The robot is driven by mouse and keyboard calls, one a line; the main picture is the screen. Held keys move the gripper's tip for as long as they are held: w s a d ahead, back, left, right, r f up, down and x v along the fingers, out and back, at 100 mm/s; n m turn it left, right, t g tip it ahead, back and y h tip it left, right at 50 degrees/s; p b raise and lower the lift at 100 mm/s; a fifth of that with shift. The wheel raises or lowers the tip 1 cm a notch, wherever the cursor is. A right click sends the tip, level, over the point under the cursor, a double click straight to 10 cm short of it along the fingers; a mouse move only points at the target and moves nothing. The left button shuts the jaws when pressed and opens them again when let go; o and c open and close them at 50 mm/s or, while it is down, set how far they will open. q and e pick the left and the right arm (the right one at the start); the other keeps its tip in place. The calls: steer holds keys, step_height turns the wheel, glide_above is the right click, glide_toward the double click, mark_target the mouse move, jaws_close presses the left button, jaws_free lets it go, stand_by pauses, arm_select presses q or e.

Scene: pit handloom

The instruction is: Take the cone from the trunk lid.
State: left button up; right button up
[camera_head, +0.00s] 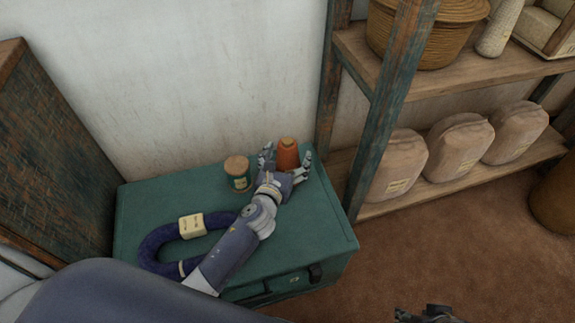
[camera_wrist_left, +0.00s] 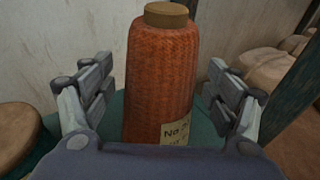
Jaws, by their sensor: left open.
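The orange-red cone (camera_head: 288,154) stands upright on the green trunk lid (camera_head: 314,225), near its back right corner. In the left wrist view the cone (camera_wrist_left: 162,75) has a tan top and a pale label low on its right side. My left gripper (camera_head: 287,160) is open, its fingers on either side of the cone. In the left wrist view, gaps show between the cone and both fingers of the left gripper (camera_wrist_left: 160,90). The cone's base is hidden by the gripper. A small part, possibly of my right gripper (camera_head: 428,314), shows at the bottom edge; its jaws are unclear.
A green jar with a tan lid (camera_head: 238,172) stands left of the cone; its lid also shows in the left wrist view (camera_wrist_left: 20,132). A dark blue yarn hank (camera_head: 160,241) lies under my left forearm. A shelf post (camera_head: 388,100) rises right of the trunk.

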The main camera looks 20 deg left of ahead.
arm_select(q)
steer(key=c, duration=1.3)
steer(key=shift+r, duration=0.2)
